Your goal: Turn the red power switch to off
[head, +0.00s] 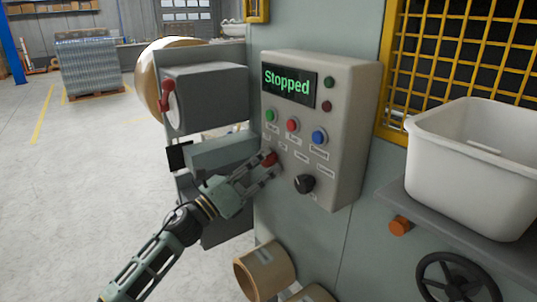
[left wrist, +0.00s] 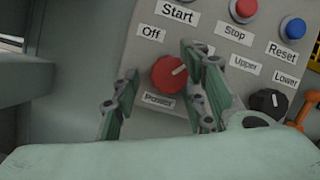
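The red power switch (head: 270,159) is a round knob low on the left of the grey control panel (head: 345,125). In the left wrist view the red knob (left wrist: 167,75) sits above a "Power" label, with "Off" at its upper left. Its white mark points to the upper right, toward a label partly hidden by a finger. My left gripper (head: 272,164) is at the knob, with its fingers spread on either side. In the left wrist view the left finger of the gripper (left wrist: 163,97) is apart from the knob; the right finger is close, contact unclear. My right gripper is out of view.
The panel screen (head: 288,85) reads "Stopped". Green (head: 270,116), red (head: 292,125) and blue (head: 319,137) buttons sit above the switch. A black knob (head: 304,184) is close to its right. A white bin (head: 470,165) stands on a shelf at right.

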